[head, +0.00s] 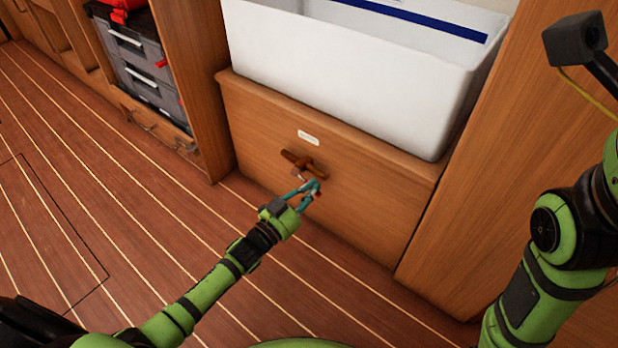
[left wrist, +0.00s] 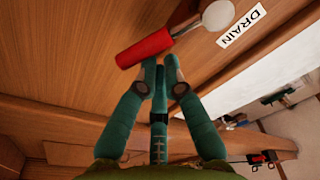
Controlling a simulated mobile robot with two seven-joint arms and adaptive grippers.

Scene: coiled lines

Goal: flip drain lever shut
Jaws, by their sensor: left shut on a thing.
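The drain lever shows in the left wrist view with a red grip (left wrist: 142,49), a short metal shank and a pale round pivot. A white label (left wrist: 241,26) beside it reads DRAIN. My left gripper (head: 309,188) has teal fingers and reaches the lever from the front. In the left wrist view its fingertips (left wrist: 160,68) meet at the red grip and are shut on it. Their exact contact is partly hidden. My right gripper is out of view.
The white basin (head: 340,75) sits on the wooden cabinet (head: 350,205) above the lever. A stack of grey toolboxes (head: 150,65) stands in a bay at the left. A wooden panel (head: 510,160) rises at the right. The striped plank floor (head: 130,210) is clear.

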